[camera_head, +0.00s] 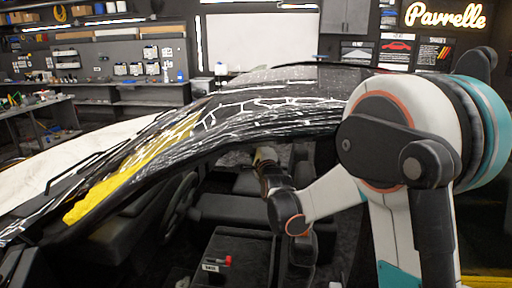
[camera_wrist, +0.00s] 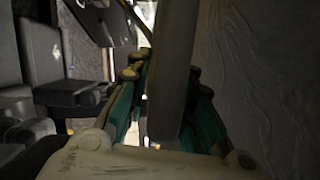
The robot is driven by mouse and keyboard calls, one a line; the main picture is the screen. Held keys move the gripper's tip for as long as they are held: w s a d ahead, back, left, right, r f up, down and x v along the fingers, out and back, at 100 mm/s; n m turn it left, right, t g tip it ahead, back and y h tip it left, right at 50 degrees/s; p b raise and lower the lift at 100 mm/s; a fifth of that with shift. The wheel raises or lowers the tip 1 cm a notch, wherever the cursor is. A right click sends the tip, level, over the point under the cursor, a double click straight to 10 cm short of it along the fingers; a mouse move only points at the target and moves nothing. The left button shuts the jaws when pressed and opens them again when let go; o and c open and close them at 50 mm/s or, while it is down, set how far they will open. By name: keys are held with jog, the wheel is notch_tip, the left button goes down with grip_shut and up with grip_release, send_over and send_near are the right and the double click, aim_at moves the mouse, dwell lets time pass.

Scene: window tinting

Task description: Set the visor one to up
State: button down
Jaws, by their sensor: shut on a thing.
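A long grey panel, which looks like the visor (camera_wrist: 172,60), runs from the top of the wrist view down between the teal fingers of my gripper (camera_wrist: 160,85). My gripper is shut on it. The panel is seen nearly edge-on, so its exact tilt is hard to tell. In the head view, my gripper (camera_head: 264,158) reaches into the car just under the front edge of the roof. The visor cannot be made out there, and the fingertips are small and dark.
The car's dark roof (camera_head: 310,78) and windshield frame lie close above my arm. A steering wheel (camera_head: 180,210) is left of my gripper. Dark seats (camera_wrist: 50,70) show at left in the wrist view, and a pale wrinkled surface (camera_wrist: 265,70) is close on the right.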

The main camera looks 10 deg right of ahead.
jog(key=shift+w+r, duration=0.1)
jog(key=shift+r, duration=0.25)
jog(key=c, duration=1.5)
grip_release()
jog(key=shift+a, duration=0.15)
jog(key=shift+f, duration=0.1)
jog(key=shift+s, duration=0.4)
jog(key=s, duration=0.7)
jog(key=s+d+f, duration=0.1)
jog(key=s, duration=0.3)
